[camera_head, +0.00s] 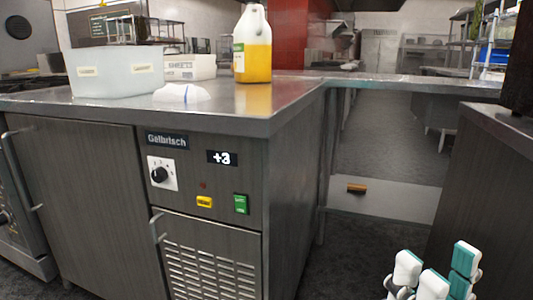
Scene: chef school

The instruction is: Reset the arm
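My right gripper (438,273) is at the bottom right, with its white and teal fingers pointing up. The fingers stand apart and nothing shows between them. It is over the dark floor, to the right of the steel counter and apart from it. The lower part of the gripper is cut off by the picture's edge. My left gripper is not in view.
A steel refrigerated counter (100,170) fills the left. On it are a translucent bin (115,72), a jug of yellow liquid (253,55), a white cloth-like item (181,93) and a white container (190,67). A dark cabinet (485,190) stands right.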

